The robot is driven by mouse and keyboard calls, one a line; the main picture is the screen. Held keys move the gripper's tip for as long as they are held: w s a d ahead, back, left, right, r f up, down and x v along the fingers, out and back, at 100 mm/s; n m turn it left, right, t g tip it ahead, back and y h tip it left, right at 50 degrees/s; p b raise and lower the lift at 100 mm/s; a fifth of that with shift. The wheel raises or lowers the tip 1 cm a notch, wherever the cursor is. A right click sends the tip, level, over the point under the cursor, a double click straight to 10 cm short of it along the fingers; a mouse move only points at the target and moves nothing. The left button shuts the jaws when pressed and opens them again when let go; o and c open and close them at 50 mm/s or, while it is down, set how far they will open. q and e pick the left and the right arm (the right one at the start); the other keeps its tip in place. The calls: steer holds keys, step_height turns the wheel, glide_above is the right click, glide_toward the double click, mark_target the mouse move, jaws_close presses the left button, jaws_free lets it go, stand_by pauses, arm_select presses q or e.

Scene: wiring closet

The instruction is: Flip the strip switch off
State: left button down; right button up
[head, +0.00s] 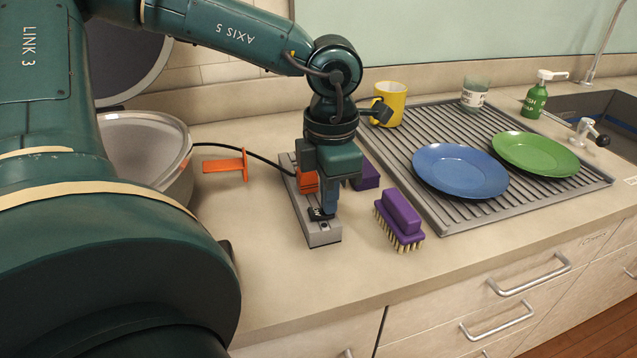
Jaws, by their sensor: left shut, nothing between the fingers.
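A grey power strip (322,234) lies on the counter, its long side running from the back left to the front right. An orange block (307,182) sits on it, partly behind my gripper. My left gripper (328,212) points down over the front half of the strip, its fingers shut with nothing held. A small black part (318,214) shows at the fingertips; I cannot tell whether it is the switch or a fingertip pad. The switch position is hidden, and contact with it cannot be told. My right gripper is not in view.
A purple brush (400,217) lies right of the strip, with another purple piece (367,176) behind the gripper. A black cable (248,150) runs left past an orange object (225,166). A ribbed drainer (452,216) holds blue (460,171) and green plates (537,153). A yellow mug (393,102) stands behind.

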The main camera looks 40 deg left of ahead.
arm_select(q)
steer(key=shift+f, duration=0.15)
steer(key=shift+r, duration=0.2)
step_height(320, 180, up, 6)
steer(key=p, duration=0.3)
steer(key=shift+f, duration=0.1)
step_height(320, 180, up, 13)
steer(key=shift+p, duration=0.3)
stand_by(0.3)
